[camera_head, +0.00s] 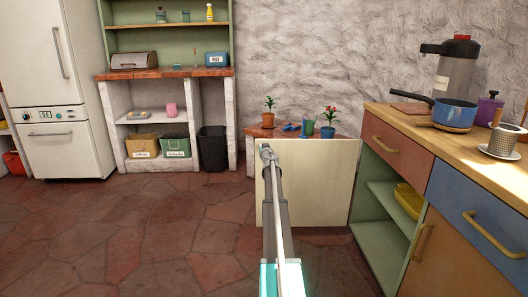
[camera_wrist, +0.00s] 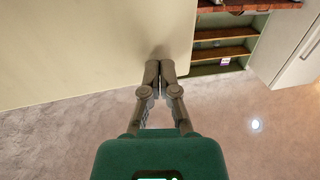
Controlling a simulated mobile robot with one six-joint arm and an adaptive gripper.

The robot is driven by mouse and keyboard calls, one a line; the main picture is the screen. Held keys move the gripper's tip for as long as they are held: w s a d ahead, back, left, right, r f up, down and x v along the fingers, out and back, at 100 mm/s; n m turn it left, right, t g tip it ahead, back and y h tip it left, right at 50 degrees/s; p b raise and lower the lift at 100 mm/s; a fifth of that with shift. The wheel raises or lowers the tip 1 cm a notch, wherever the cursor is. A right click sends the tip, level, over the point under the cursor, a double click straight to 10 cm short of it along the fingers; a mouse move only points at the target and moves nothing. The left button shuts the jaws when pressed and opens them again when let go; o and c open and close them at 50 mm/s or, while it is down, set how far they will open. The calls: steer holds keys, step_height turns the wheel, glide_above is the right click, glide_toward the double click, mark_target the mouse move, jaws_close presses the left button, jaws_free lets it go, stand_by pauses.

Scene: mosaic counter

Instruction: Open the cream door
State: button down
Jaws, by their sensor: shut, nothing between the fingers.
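The cream door (camera_head: 318,185) stands swung out from the far end of the counter unit, its broad face toward the head camera. The green cabinet interior (camera_head: 378,225) beside it is exposed, with a yellow item (camera_head: 409,200) on a shelf. My gripper (camera_head: 266,152) is at the door's upper left edge, fingers shut and empty. In the wrist view the door (camera_wrist: 80,50) fills the upper left, and my shut fingertips (camera_wrist: 158,72) overlap its face near its edge. I cannot tell whether they touch it. No handle shows on the visible face.
The wooden counter (camera_head: 450,138) at right bears a blue pan (camera_head: 454,113) and a flask (camera_head: 456,70). Drawer handles (camera_head: 496,235) protrude below. Potted plants (camera_head: 268,115) stand on a low surface behind the door. The tiled floor (camera_head: 130,235) at left is clear.

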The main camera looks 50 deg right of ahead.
steer(key=shift+w+d, duration=0.35)
steer(key=shift+d, duration=0.2)
steer(key=s+a, duration=0.8)
steer(key=a, duration=0.3)
steer(key=shift+s+a, duration=0.2)
stand_by(0.7)
